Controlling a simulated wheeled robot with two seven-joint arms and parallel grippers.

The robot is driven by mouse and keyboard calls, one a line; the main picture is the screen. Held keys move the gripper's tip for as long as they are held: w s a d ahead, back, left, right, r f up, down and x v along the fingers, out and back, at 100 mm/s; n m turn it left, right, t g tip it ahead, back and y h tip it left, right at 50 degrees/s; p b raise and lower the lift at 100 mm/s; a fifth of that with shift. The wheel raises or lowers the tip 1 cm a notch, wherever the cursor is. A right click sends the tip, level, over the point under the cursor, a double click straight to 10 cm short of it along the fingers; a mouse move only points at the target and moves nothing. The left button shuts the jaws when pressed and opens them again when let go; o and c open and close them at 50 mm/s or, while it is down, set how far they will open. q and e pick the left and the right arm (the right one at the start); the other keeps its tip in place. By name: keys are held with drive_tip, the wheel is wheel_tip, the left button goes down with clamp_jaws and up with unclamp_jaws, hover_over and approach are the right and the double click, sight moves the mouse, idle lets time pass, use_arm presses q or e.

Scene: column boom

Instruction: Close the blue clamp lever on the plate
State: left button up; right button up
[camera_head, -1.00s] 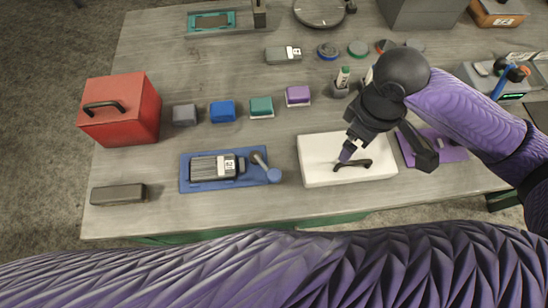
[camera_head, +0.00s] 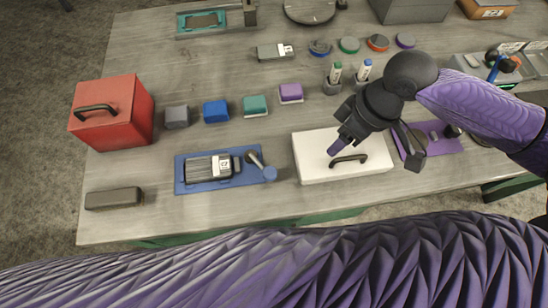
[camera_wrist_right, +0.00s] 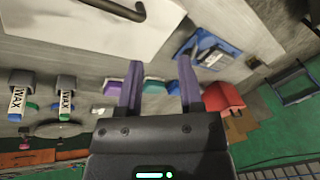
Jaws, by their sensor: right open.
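The blue plate (camera_head: 180,187) lies on the table left of centre and bears a grey motor-like block (camera_head: 207,168). At its right side the clamp lever (camera_head: 269,174), a grey arm with a blue knob, slants toward the near right corner. My right gripper (camera_head: 338,146) is over the white box, to the right of the lever and apart from it. In the right wrist view its fingers (camera_wrist_right: 160,82) are spread and empty; the blue plate (camera_wrist_right: 186,46) appears beyond them, upper right. My left gripper is not in view.
A white box (camera_head: 315,172) with a dark handle stands right of the plate. A red box (camera_head: 130,120) is at the left. Several coloured blocks stand behind the plate, including a blue one (camera_head: 215,111). A purple plate (camera_head: 445,146) lies to the right.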

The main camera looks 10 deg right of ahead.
sight(301, 158)
drive_tip(key=shift+w+a+m+y, duration=0.15)
drive_tip(key=shift+m+y, duration=0.15)
drive_tip(key=shift+y, duration=0.6)
drive_tip(key=shift+c, duration=1.2)
drive_tip(key=shift+w+r+m+t+y, duration=0.4)
drive_tip(key=shift+w+m+t+y, duration=0.1)
drive_tip(key=shift+t+y, duration=0.2)
clamp_jaws()
drive_tip(key=shift+a+f, duration=0.1)
drive_tip(key=b+x, duration=0.3)
drive_tip(key=x, duration=0.6)
drive_tip(key=shift+a+f, duration=0.25)
drive_tip(key=shift+f, duration=0.05)
drive_tip(key=shift+s+a+f+p, duration=0.15)
drive_tip(key=shift+s+a, duration=0.35)
drive_tip(key=shift+a, duration=0.4)
drive_tip(key=shift+s+a+f+p, duration=0.15)
drive_tip(key=shift+s+a, duration=0.35)
drive_tip(key=shift+a, duration=0.35)
